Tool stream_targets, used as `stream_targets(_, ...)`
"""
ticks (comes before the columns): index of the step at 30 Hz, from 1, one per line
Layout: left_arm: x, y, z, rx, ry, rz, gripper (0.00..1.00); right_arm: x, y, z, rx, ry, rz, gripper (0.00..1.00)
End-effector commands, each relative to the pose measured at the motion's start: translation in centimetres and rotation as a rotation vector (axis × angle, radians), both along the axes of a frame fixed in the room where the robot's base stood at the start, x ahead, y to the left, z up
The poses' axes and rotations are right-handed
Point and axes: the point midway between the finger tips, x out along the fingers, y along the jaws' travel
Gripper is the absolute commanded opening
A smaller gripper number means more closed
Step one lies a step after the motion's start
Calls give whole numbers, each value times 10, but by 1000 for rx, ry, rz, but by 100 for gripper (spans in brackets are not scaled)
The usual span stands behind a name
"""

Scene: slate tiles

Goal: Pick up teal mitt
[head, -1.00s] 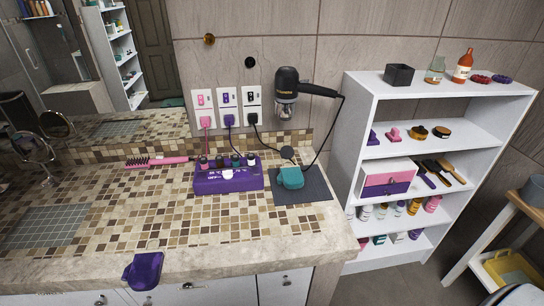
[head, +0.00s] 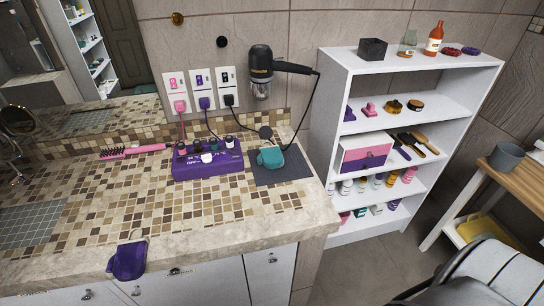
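The teal mitt (head: 270,157) lies on a dark grey mat (head: 290,172) near the back right of the tiled counter. A dark round piece with a cord sits just behind it. My grippers do not show in the head view.
A purple box (head: 208,165) with bottles on top stands left of the mat. A pink brush (head: 132,151) lies further left. A hair dryer (head: 262,68) hangs on the wall above, its cord dropping near the mitt. A purple mitt (head: 128,260) hangs at the counter's front edge. A white shelf (head: 328,125) stands right.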

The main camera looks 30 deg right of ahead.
Motion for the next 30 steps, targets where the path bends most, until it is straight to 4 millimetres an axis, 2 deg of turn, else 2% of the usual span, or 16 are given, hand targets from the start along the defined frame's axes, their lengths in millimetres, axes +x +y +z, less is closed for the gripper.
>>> stream_targets(8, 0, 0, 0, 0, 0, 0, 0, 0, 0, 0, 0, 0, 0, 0)
stream_targets(9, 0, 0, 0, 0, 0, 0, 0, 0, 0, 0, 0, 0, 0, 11)
stream_targets(30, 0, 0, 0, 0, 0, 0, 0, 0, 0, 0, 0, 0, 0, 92)
